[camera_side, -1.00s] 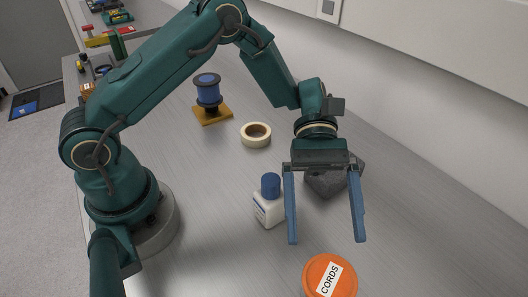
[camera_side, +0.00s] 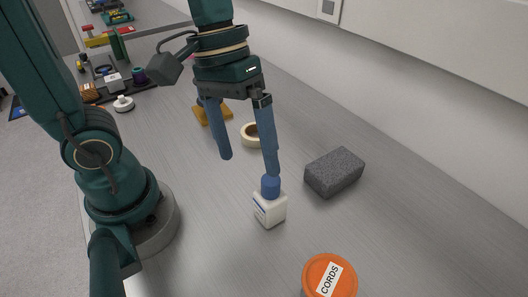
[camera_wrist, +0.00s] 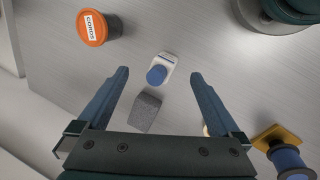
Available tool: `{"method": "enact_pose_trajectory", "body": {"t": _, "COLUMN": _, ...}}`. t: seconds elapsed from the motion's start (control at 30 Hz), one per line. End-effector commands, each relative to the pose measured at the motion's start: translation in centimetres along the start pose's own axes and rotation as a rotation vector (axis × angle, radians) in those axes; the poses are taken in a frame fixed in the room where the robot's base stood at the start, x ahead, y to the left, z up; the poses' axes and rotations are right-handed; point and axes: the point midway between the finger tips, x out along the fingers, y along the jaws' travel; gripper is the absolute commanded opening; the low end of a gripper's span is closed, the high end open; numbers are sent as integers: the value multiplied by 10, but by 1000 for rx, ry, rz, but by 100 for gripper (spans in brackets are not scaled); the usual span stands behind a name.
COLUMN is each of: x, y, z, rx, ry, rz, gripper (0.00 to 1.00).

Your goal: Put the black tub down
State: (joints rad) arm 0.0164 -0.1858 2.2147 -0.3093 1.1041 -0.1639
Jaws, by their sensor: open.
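My gripper (camera_side: 249,165) is open and empty, its two blue fingers pointing down above the bench; it shows in the wrist view too (camera_wrist: 160,74). A round tub with an orange lid labelled CORDS (camera_side: 330,276) stands upright at the bottom right of the side view, apart from my gripper. It also shows at the upper left of the wrist view (camera_wrist: 95,28).
A white bottle with a blue cap (camera_side: 270,207) stands near the right finger in the picture. A dark grey block (camera_side: 334,172), a tape roll (camera_side: 249,137) and a blue spool on a yellow base (camera_wrist: 289,160) are around. Free bench lies right of the block.

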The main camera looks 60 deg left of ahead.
Motion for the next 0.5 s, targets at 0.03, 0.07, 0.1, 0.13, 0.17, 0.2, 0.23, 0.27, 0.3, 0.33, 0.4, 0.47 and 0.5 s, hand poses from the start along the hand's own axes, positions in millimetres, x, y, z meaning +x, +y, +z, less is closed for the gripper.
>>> {"method": "enact_pose_trajectory", "body": {"t": 0.03, "x": -6, "y": -8, "z": 2, "rx": 51, "ry": 79, "rz": -18, "gripper": 100}}
{"method": "enact_pose_trajectory", "body": {"t": 0.07, "x": -9, "y": -13, "z": 2, "rx": 81, "ry": 122, "rz": -34, "gripper": 100}}
{"method": "enact_pose_trajectory", "body": {"t": 0.1, "x": -12, "y": -19, "z": 2, "rx": 121, "ry": 177, "rz": -54, "gripper": 100}}
{"method": "enact_pose_trajectory", "body": {"t": 0.13, "x": -14, "y": -24, "z": 2, "rx": 149, "ry": 219, "rz": -70, "gripper": 100}}
{"method": "enact_pose_trajectory", "body": {"t": 0.17, "x": -16, "y": -29, "z": 3, "rx": 177, "ry": 256, "rz": -86, "gripper": 100}}
{"method": "enact_pose_trajectory", "body": {"t": 0.2, "x": -19, "y": -34, "z": 2, "rx": 209, "ry": 305, "rz": -106, "gripper": 100}}
{"method": "enact_pose_trajectory", "body": {"t": 0.23, "x": -21, "y": -38, "z": 2, "rx": 232, "ry": 337, "rz": -120, "gripper": 100}}
{"method": "enact_pose_trajectory", "body": {"t": 0.27, "x": -22, "y": -41, "z": 2, "rx": 253, "ry": 367, "rz": -134, "gripper": 100}}
{"method": "enact_pose_trajectory", "body": {"t": 0.3, "x": -24, "y": -45, "z": 2, "rx": 277, "ry": 403, "rz": -151, "gripper": 100}}
{"method": "enact_pose_trajectory", "body": {"t": 0.33, "x": -26, "y": -47, "z": 2, "rx": 294, "ry": 426, "rz": -161, "gripper": 100}}
{"method": "enact_pose_trajectory", "body": {"t": 0.4, "x": -28, "y": -52, "z": 1, "rx": 321, "ry": 465, "rz": -182, "gripper": 100}}
{"method": "enact_pose_trajectory", "body": {"t": 0.47, "x": -29, "y": -54, "z": 1, "rx": 337, "ry": 489, "rz": -195, "gripper": 100}}
{"method": "enact_pose_trajectory", "body": {"t": 0.5, "x": -30, "y": -55, "z": 0, "rx": 344, "ry": 498, "rz": -199, "gripper": 100}}
